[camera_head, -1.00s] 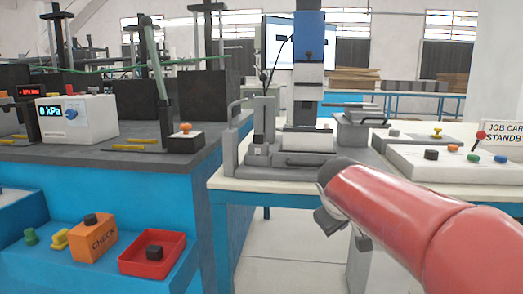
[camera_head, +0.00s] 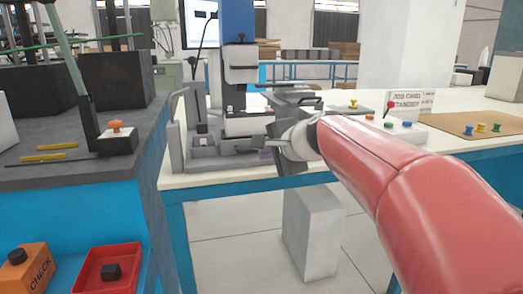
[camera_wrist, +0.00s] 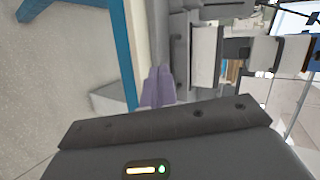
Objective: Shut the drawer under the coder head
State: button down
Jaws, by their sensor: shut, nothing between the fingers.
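The coder head (camera_head: 239,65) is a grey unit on a blue column, standing on the cream bench. Below it is the grey drawer (camera_head: 222,149), low at the front of the machine. My gripper (camera_head: 266,154) is shut and empty, just right of the drawer front. Its pale purple fingertips also show in the wrist view (camera_wrist: 158,82), beside a grey face of the machine (camera_wrist: 180,50). I cannot tell whether they touch it. The gripper body hides the right part of the drawer, and how far it stands out is not clear.
A sign stand (camera_head: 407,102) and a panel with coloured buttons (camera_head: 400,125) are to the right. A dark-topped blue bench (camera_head: 60,200) stands left, with a red tray (camera_head: 100,270). A grey box (camera_head: 310,232) stands on the floor below.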

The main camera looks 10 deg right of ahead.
jog(key=x, duration=0.5)
jog(key=r+p+x, duration=0.1)
jog(key=x, duration=0.1)
jog(key=shift+w+a, duration=0.3)
jog(key=shift+w, duration=0.3)
jog(key=shift+w+a+f, duration=0.1)
jog(key=shift+w+a, duration=0.1)
jog(key=shift+w, duration=0.4)
